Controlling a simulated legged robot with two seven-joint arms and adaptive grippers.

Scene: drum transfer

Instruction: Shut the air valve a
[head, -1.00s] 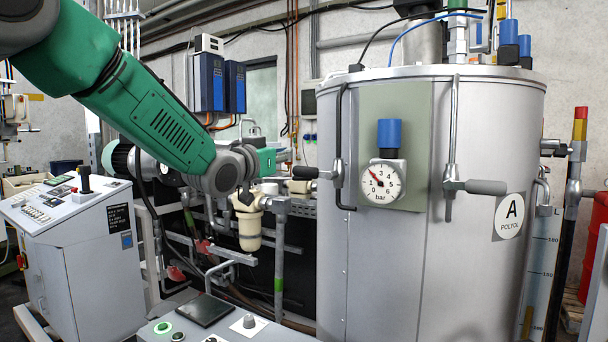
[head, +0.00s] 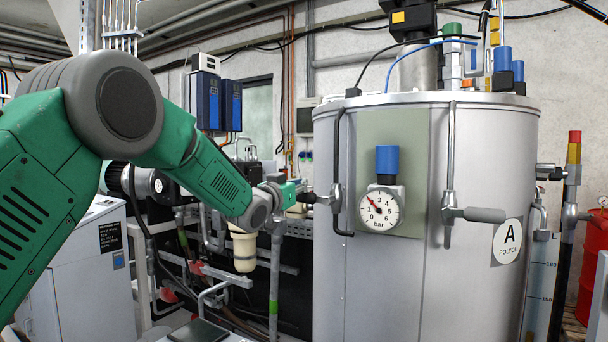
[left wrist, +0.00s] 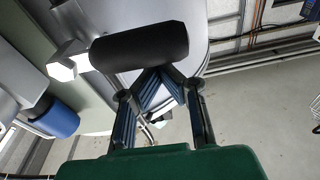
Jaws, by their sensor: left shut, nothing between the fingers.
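A valve (head: 335,197) sits on a black pipe at the left of the silver tank (head: 385,290) marked A POLYOL. Its black handle (head: 308,198) points left, level, across the upright pipe. In the left wrist view the handle (left wrist: 140,46) is a thick black cylinder. My left gripper (head: 296,193) is at the handle's outer end; its fingers (left wrist: 163,74) are shut and empty, just beside the handle. I cannot tell if they touch it. A second valve (head: 450,214) with a grey handle pointing right is on the silver pipe. No label shows which is the air valve.
A pressure gauge (head: 381,210) with a blue knob (head: 387,159) is mounted between the two valves; the knob also shows in the left wrist view (left wrist: 50,118). A cream filter bowl (head: 244,250) and piping are below my left forearm. A grey control cabinet (head: 85,265) stands at the left.

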